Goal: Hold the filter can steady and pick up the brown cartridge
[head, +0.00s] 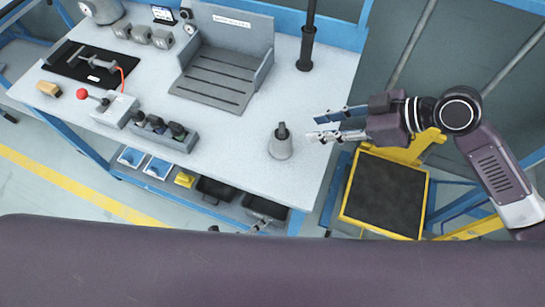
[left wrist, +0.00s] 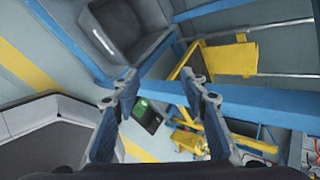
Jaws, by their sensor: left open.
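A grey can (head: 280,149) stands upright on the bench top near its right front edge, with a dark stem rising from its top. I take it for the filter can. I cannot make out a brown cartridge for certain; a small tan-brown block (head: 48,89) lies at the bench's left edge. My right gripper (head: 313,127) is open and empty, just right of the can, its fingers pointing toward it without touching. My left gripper (left wrist: 160,79) is open and empty in the left wrist view, with nothing between its fingers. The can does not show clearly there.
The bench top (head: 235,150) is clear around the can. A grey slotted fixture (head: 215,80) and a black post (head: 307,40) stand behind it. A grey rack (head: 160,133) with dark knobs is left. Bins (head: 264,207) hang below the front edge. A yellow-framed platform (head: 385,195) is right.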

